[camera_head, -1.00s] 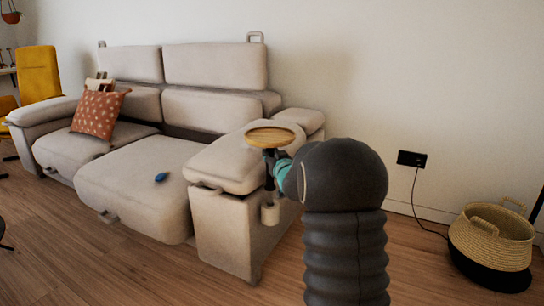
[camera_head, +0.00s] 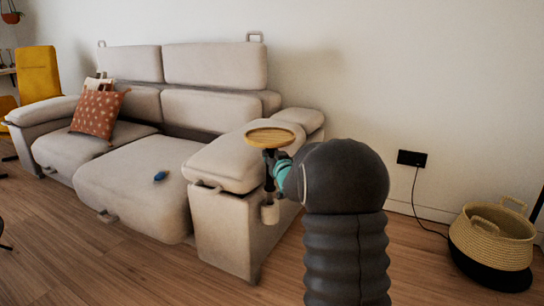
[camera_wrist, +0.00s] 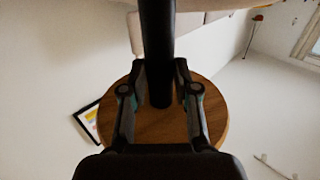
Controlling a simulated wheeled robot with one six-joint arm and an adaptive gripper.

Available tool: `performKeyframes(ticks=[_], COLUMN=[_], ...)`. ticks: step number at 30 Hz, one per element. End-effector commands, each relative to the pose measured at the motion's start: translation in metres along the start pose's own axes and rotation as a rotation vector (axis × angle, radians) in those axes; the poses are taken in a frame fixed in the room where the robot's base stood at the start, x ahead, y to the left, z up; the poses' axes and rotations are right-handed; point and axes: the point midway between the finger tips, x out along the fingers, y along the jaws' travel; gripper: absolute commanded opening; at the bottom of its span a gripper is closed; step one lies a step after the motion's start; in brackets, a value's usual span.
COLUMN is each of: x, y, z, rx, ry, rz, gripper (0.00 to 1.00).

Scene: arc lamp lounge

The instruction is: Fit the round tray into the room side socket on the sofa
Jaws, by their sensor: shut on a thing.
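The round wooden tray (camera_head: 270,136) is level at the top of a dark post, beside the near arm of the beige sofa (camera_head: 224,221). My gripper (camera_head: 272,164) is shut on the post just under the tray. In the wrist view the tray's wooden disc (camera_wrist: 212,126) lies behind my gripper (camera_wrist: 160,88), and the dark post (camera_wrist: 157,30) runs between the fingers. A pale cylindrical socket (camera_head: 270,213) is on the outer side of the sofa arm, directly below the post. The post's lower end meets the socket's top in the picture; how deep it sits I cannot tell.
A woven basket (camera_head: 492,240) stands on the floor at the right, near a wall outlet (camera_head: 411,158) with a cord. A patterned cushion (camera_head: 97,112) and a small blue object (camera_head: 160,176) lie on the sofa. Wood floor is clear in front.

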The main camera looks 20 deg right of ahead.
Motion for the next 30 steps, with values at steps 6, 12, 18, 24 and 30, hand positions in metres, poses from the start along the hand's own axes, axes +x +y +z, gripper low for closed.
performKeyframes(ticks=[6,12,18,24,30], x=[0.0,0.0,0.0,0.0,0.0], y=[0.0,0.0,0.0,0.0,0.0], z=[0.004,0.008,0.012,0.016,0.02], rx=[0.0,0.0,0.0,0.0,0.0], ry=[0.003,0.003,0.003,0.003,0.003], rz=[0.0,0.0,0.0,0.0,0.0], gripper=[0.0,0.0,0.0,0.0,0.0])
